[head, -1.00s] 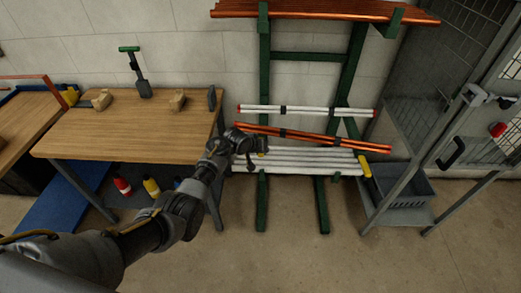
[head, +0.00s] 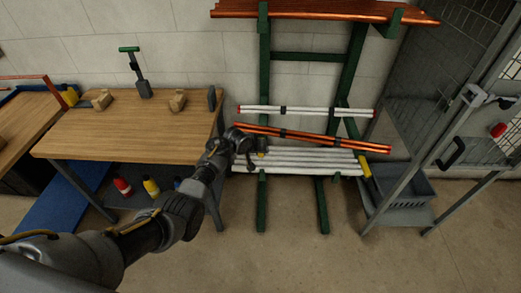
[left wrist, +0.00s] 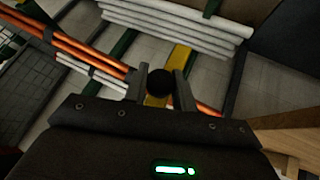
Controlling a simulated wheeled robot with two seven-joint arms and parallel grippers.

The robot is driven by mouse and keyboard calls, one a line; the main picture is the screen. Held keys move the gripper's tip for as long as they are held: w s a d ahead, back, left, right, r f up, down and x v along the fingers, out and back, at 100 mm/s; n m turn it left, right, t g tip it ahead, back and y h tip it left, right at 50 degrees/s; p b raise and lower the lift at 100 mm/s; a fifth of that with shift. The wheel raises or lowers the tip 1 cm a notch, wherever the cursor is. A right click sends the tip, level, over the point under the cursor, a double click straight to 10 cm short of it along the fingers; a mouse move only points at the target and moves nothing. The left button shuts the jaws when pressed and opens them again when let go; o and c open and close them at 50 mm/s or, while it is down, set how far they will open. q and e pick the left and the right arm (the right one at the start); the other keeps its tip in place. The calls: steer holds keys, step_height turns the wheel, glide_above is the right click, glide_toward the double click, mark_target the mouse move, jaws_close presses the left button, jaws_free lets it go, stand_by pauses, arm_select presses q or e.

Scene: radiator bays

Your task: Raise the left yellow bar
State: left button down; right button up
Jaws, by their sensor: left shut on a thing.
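The left yellow bar (left wrist: 180,58) shows in the left wrist view, in front of the lower white pipes, with a black round knob (left wrist: 158,82) on it. My left gripper (left wrist: 160,84) has its fingers on both sides of the knob and is shut on the bar there. In the head view my left gripper (head: 249,157) is at the left end of the lower white pipes and hides most of this bar. A second yellow bar (head: 365,166) stands at the right end of those pipes. My right gripper is out of view.
A green rack (head: 263,75) holds copper pipes (head: 320,11) on top and white (head: 310,111) and copper pipes (head: 315,138) in the middle. A wooden workbench (head: 125,135) stands left, a metal cage (head: 450,60) and a grey crate (head: 405,192) right. The floor in front is clear.

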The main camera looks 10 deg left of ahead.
arm_select(q)
steer(key=shift+w+a+r, duration=0.2)
steer(key=shift+w+r, duration=0.25)
steer(key=shift+r, duration=0.15)
steer(key=c, duration=1.2)
jaws_free()
steer(key=shift+a, duration=0.1)
steer(key=shift+s+r, duration=0.15)
steer(key=shift+r, duration=0.1)
steer(key=v, duration=0.3)
steer(key=p+v, duration=0.1)
steer(key=v, duration=0.2)
steer(key=s+p+v, duration=0.1)
steer(key=v, duration=0.2)
steer(key=shift+s, duration=0.2)
